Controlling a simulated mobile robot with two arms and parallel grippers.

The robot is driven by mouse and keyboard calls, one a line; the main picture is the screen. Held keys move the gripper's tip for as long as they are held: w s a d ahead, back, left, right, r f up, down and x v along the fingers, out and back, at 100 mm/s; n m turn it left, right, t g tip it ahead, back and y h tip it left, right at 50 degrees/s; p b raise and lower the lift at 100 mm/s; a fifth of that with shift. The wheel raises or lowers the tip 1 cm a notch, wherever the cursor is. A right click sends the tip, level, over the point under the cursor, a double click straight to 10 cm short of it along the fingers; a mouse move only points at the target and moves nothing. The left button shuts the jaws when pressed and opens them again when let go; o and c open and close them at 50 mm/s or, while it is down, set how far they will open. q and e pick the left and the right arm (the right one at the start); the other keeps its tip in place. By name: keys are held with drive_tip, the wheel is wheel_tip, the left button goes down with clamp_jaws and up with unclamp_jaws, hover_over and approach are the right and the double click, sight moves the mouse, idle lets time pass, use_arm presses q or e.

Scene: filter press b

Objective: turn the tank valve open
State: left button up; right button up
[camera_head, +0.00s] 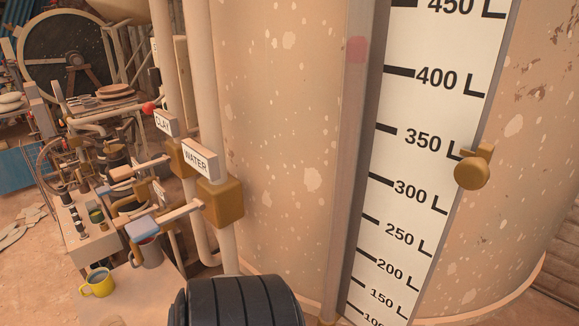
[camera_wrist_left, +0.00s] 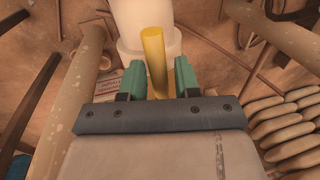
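In the left wrist view my left gripper (camera_wrist_left: 160,82) has green fingertips that stand apart. A yellow bar-shaped handle (camera_wrist_left: 154,50) lies between them in the picture, with a small gap on each side. The handle stands in front of a pale round pipe or fitting (camera_wrist_left: 145,20). I cannot tell whether the handle is the tank valve's or how deep it sits between the fingers. In the head view the big cream tank (camera_head: 285,120) carries a litre scale (camera_head: 420,150). Neither gripper shows in the head view.
Left of the tank, pipes carry valves with CLAY (camera_head: 163,123) and WATER (camera_head: 200,159) signs and protruding levers. A yellow mug (camera_head: 98,284) stands at lower left. A brass knob (camera_head: 472,172) sits beside the scale. Stacked sacks (camera_wrist_left: 285,130) lie right in the wrist view.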

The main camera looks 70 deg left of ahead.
use_arm(q)
drive_tip(key=shift+o, duration=0.9)
wheel_tip(320, 180, up, 11)
drive_tip(key=w+d+p, duration=0.1)
drive_tip(key=d+p, duration=0.1)
drive_tip(key=p, duration=0.1)
drive_tip(key=shift+f, duration=0.15)
drive_tip(key=shift+f, duration=0.1)
